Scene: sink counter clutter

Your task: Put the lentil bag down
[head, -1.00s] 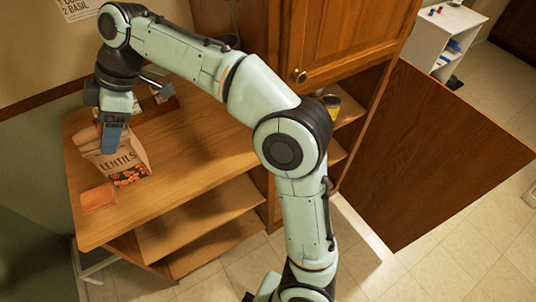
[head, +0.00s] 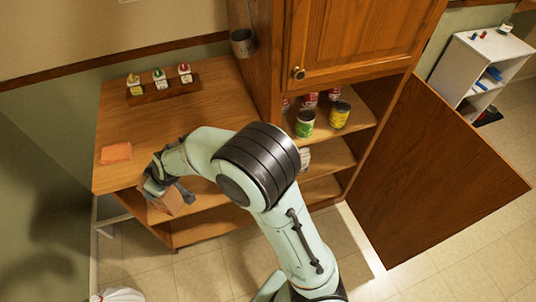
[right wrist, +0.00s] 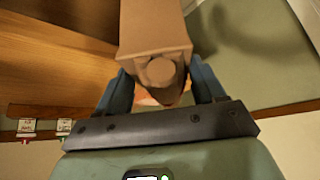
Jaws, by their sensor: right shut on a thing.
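The lentil bag (head: 168,205) is a brown paper bag, seen small and partly hidden by my right gripper (head: 166,190) in the head view. My right gripper is shut on it and holds it by the front edge of the wooden counter (head: 180,125), near the open shelves below. In the right wrist view the plain brown bag (right wrist: 155,35) sits between the two blue fingers (right wrist: 160,92); its printed label is not visible. I cannot tell whether the bag touches a shelf. My left gripper is not in view.
An orange block (head: 116,153) lies on the counter's left part. A wooden rack (head: 165,90) with small capped bottles stands at the back. Cans (head: 305,123) stand in the cabinet at right, its lower door (head: 440,180) open. The counter's middle is clear.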

